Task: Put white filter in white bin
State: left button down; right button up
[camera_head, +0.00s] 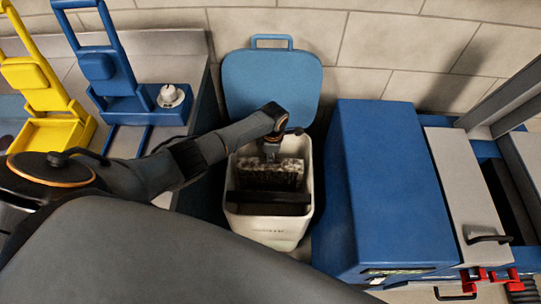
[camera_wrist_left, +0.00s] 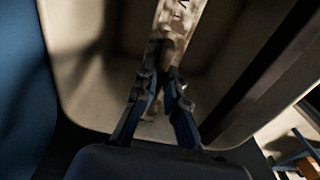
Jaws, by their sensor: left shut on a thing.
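The white bin (camera_head: 270,230) stands in the middle of the head view with its blue lid (camera_head: 271,85) raised against the wall. My left gripper (camera_head: 270,156) reaches down into the bin's mouth and is shut on the white filter (camera_head: 286,176), a flat, dirty, mottled panel. The filter hangs upright below the fingers, inside the rim. In the left wrist view, my left gripper (camera_wrist_left: 161,86) pinches the filter (camera_wrist_left: 176,25) by its edge, with the pale bin wall (camera_wrist_left: 95,70) around it. I cannot tell whether the filter touches the bottom. My right gripper is not in view.
A dark bar (camera_head: 268,203) crosses the front of the bin opening. A blue cabinet (camera_head: 385,180) stands close on the right. On the left, a grey counter holds a yellow stand (camera_head: 45,90), a blue stand (camera_head: 105,65) and a small white knobbed object (camera_head: 170,95).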

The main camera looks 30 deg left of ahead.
pick_arm(q)
jog(key=shift+f+b, duration=1.85)
jog(key=shift+f, duration=0.8)
jog(key=c, duration=1.3)
grip_release()
jog(key=shift+c, duration=0.2)
